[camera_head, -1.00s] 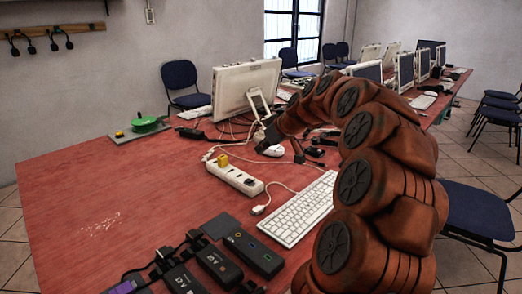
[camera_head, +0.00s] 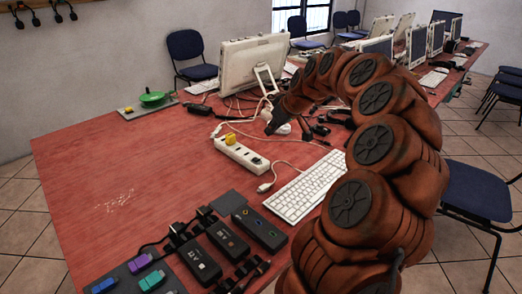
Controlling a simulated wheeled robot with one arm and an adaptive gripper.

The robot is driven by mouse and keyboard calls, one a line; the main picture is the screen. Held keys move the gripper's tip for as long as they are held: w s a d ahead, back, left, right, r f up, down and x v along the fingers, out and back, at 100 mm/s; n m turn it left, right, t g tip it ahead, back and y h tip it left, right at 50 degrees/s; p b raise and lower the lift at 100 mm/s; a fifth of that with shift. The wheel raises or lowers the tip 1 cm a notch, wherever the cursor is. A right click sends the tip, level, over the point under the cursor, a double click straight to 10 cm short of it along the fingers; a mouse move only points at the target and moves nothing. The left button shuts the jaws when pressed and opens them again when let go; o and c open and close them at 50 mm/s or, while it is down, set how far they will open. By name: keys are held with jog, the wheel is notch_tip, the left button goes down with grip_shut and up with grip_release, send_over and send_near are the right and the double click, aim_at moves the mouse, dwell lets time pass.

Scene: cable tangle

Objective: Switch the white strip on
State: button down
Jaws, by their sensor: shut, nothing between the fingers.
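The white strip (camera_head: 240,153) lies on the red table, running diagonally. A yellow plug (camera_head: 230,139) sits at its far left end, and a dark piece (camera_head: 256,161) shows near its near right end. I cannot tell its switch position. My gripper (camera_head: 271,129) is shut and empty, pointing down just behind and to the right of the strip, apart from it in the picture. My arm arches in from the right. The fingertips are small and dark, so their height above the table is unclear.
A monitor (camera_head: 254,64) and tangled cables stand behind. Black adapter boxes (camera_head: 228,238) lie in front. The table's left half is mostly clear, with a green object (camera_head: 151,98) far back.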

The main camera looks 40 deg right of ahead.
jog(key=p, duration=0.1)
send_over(255, 158)
jog(key=s, duration=0.2)
notch_tip(255, 158, down, 8)
jog(key=shift+w+d+r, duration=0.1)
jog(key=shift+r, duration=0.05)
notch_tip(255, 158, down, 2)
jog(key=shift+f, duration=0.2)
jog(key=shift+s+d+f+p, duration=0.1)
jog(key=shift+f+p, duration=0.05)
jog(key=shift+f, duration=0.3)
jog(key=shift+s+f+p, duration=0.1)
jog(key=shift+f+p, duration=0.05)
jog(key=shift+f, duration=0.3)
jog(key=shift+f, duration=0.1)
